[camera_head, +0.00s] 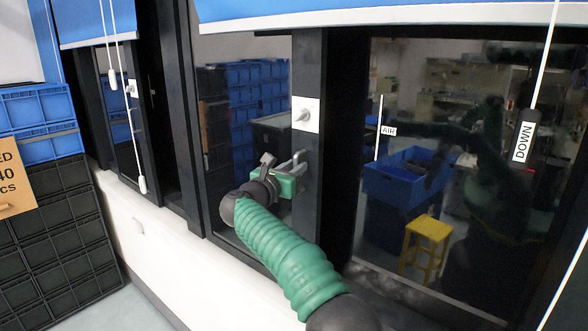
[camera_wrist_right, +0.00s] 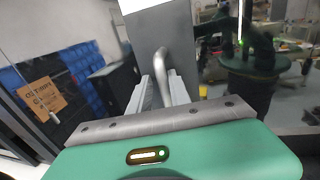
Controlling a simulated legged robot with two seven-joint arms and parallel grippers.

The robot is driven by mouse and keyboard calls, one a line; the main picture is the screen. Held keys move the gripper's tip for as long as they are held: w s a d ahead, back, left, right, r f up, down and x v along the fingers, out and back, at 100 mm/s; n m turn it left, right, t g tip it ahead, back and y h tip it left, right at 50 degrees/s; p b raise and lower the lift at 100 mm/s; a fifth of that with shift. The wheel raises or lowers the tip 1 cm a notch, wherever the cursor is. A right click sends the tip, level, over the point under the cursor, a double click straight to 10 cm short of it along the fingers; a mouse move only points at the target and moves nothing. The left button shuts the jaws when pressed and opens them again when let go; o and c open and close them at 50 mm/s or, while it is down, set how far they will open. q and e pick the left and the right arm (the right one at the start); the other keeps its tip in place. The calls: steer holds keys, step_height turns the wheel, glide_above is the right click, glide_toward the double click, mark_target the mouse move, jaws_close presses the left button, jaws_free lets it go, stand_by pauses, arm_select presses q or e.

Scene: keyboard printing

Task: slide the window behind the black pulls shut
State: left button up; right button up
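The window (camera_head: 400,200) behind the black pull (camera_head: 523,140) is dark glass on the right of the head view. The pull hangs on a white cord and bears a "DOWN" label. A dark upright frame post (camera_head: 308,75) left of that glass carries a bent metal handle, which shows in the wrist view (camera_wrist_right: 160,68). My right gripper (camera_head: 281,163) is at this handle, its fingers (camera_wrist_right: 159,92) apart on either side of it; firm contact cannot be told. My left gripper is not in view.
A white latch plate (camera_head: 306,115) sits on the post above my gripper. Blue blinds (camera_head: 380,12) hang above. White pulls (camera_head: 142,184) hang at the left. Stacked crates (camera_head: 50,190) stand at the far left. A white sill wall (camera_head: 160,240) runs below the windows.

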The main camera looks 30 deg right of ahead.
steer(key=shift+s, duration=0.1)
steer(key=b+v, duration=0.9)
steer(key=v, duration=0.8)
steer(key=shift+d, duration=0.15)
